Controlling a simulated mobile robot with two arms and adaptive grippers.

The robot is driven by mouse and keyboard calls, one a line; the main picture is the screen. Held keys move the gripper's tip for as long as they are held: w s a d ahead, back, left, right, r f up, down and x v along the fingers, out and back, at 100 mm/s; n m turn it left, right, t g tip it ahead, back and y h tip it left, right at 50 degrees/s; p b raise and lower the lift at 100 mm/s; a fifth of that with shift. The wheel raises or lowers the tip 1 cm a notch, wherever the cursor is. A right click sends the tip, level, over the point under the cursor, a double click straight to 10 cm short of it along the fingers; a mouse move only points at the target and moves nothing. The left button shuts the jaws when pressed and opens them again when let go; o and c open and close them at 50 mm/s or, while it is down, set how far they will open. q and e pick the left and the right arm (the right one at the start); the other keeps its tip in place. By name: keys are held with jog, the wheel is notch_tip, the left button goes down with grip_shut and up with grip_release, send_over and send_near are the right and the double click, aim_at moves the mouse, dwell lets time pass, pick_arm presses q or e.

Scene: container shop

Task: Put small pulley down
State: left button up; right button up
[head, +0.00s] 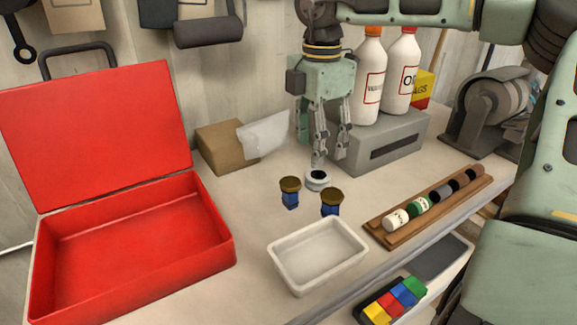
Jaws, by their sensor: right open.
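The small pulley (317,181), a light ring with a dark centre, lies on the workbench behind two dark-topped blue pieces. My right gripper (327,157) points down just above and behind it with its fingers apart. One fingertip shows right at the pulley's back edge; I cannot tell whether it touches. The gripper holds nothing that I can see. My left gripper is not in view.
Two brown-topped blue pieces, one on the left (290,193) and one on the right (331,203), stand close in front. A white tray (285,279), an open red toolbox (190,262), a wooden rack (385,238) and a grey box (410,133) with bottles surround the spot.

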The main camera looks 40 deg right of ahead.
jog(key=shift+w+a+f, duration=0.2)
jog(key=shift+w+a, duration=0.05)
jog(key=s+f+p, duration=0.2)
jog(key=shift+s+d+f, duration=0.1)
jog(key=shift+d+f, duration=0.25)
jog(key=f+p, duration=0.1)
jog(key=w+f, duration=0.1)
jog(key=f, duration=0.1)
jog(key=shift+p, duration=0.35)
jog(key=shift+d+f, duration=0.1)
jog(key=shift+f, duration=0.6)
jog(key=c, duration=1.2)
jog(key=shift+r, duration=0.1)
jog(key=shift+c, duration=0.9)
jog(key=shift+r, duration=0.25)
notch_tip(320, 180, up, 13)
jog(key=b, duration=0.4)
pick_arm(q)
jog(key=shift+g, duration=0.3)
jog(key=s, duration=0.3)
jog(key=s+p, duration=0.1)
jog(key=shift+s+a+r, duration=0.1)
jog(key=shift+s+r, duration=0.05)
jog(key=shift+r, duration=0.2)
pick_arm(e)
notch_tip(320, 180, up, 14)
send_over(317, 171)
jog(key=shift+s+a+r, duration=0.2)
jog(key=shift+s+a, duration=0.05)
jog(key=shift+s, duration=0.05)
